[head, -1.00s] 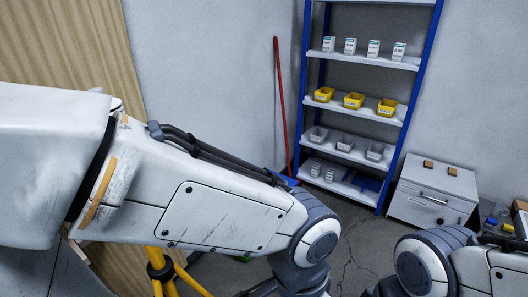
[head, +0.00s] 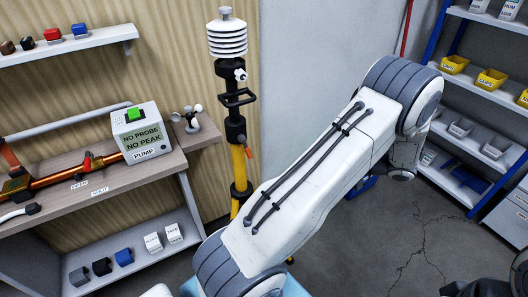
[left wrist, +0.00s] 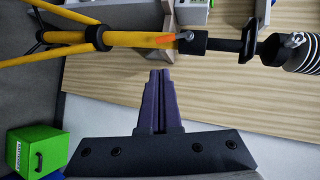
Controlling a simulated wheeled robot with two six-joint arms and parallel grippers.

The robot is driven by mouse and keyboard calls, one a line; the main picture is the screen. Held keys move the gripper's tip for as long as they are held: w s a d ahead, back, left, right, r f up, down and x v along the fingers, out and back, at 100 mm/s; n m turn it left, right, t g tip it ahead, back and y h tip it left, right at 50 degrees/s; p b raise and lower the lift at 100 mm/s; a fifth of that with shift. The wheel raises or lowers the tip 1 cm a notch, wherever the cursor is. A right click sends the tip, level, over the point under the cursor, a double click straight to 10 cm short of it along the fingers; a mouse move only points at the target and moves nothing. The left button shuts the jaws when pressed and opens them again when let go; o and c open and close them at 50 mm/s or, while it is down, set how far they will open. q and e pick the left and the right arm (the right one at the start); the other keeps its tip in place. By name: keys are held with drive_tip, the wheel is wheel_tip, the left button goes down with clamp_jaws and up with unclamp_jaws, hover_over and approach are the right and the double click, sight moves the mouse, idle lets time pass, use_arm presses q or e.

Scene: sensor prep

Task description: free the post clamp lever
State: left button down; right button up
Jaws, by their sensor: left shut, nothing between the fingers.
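The post (head: 236,130) stands upright against the wood-panelled wall in the head view, with a white finned sensor (head: 227,35) on top and yellow legs below. A small orange lever (head: 249,152) sticks out at the black collar above the yellow part. In the left wrist view the post (left wrist: 222,45) runs across the top, and the orange lever (left wrist: 165,39) lies at the collar. My left gripper (left wrist: 160,74) is shut and empty, its purple fingers pointing toward the post below the lever, apart from it in the picture. My right gripper is not in view.
A workbench with a pump box (head: 141,132) stands left of the post. A wall shelf (head: 80,48) hangs above it. My arm crosses the head view right of the post. A blue shelf rack (head: 470,110) stands at right. A green box (left wrist: 38,148) sits lower left in the wrist view.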

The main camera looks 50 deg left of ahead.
use_arm(q)
drive_tip(key=w+a+f+n+y, duration=0.1)
drive_tip(key=a+f+y, duration=0.1)
drive_tip(key=a, duration=0.2)
drive_tip(key=p, duration=0.3)
approach(246, 148)
drive_tip(key=w+a+f, duration=0.2)
drive_tip(key=w+a, duration=0.2)
drive_tip(key=a, duration=0.1)
drive_tip(key=s, duration=0.1)
drive_tip(key=s+a+f, duration=0.1)
drive_tip(key=s+p, duration=0.1)
drive_tip(key=shift+s+a+f, duration=0.2)
drive_tip(key=shift+a+f, duration=0.05)
drive_tip(key=shift+a, duration=0.05)
